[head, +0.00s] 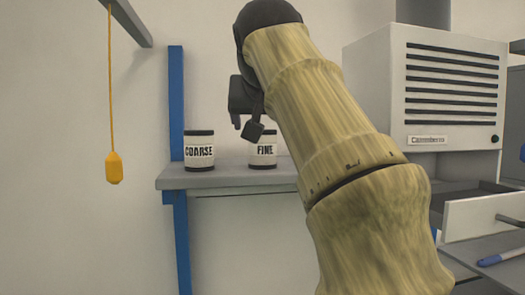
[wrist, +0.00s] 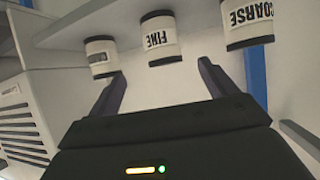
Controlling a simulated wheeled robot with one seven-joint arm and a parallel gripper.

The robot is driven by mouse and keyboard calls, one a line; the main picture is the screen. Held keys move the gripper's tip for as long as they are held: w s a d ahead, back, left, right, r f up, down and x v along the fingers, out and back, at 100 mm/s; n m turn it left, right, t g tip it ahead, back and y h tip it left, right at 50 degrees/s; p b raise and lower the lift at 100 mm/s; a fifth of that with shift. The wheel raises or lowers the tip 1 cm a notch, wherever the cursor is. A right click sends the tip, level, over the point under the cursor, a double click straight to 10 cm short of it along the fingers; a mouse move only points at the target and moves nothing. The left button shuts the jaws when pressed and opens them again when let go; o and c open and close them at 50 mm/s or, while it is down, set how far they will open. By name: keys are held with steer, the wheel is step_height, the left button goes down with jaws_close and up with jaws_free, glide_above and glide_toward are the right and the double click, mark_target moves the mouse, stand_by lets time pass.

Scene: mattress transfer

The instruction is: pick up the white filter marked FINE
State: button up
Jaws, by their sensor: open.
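The white filter marked FINE (head: 263,150) has dark rims and stands upright on a grey shelf (head: 225,180). In the wrist view, where the picture is upside down, the FINE filter (wrist: 160,50) appears between and just beyond the fingertips. My gripper (wrist: 161,72) is open, with nothing between its fingers. In the head view my gripper (head: 246,127) is above and in front of the FINE filter, and a finger overlaps its top edge. Whether it touches the filter cannot be told.
A similar filter marked COARSE (head: 199,151) stands to the left. A third filter (wrist: 102,60) shows in the wrist view; my arm hides it in the head view. A blue post (head: 176,100), a hanging orange pull (head: 114,168) and a vented white cabinet (head: 400,90) are nearby.

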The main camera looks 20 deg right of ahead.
mark_target(264, 138)
steer(key=x, duration=0.7)
steer(key=shift+w+p, duration=0.1)
steer(key=shift+p, duration=0.3)
steer(key=shift+a, duration=0.1)
steer(key=shift+p+x, duration=1.2)
steer(key=shift+x, duration=1.3)
steer(key=shift+w+a, duration=0.1)
steer(key=shift+a, duration=0.1)
steer(key=c, duration=1.1)
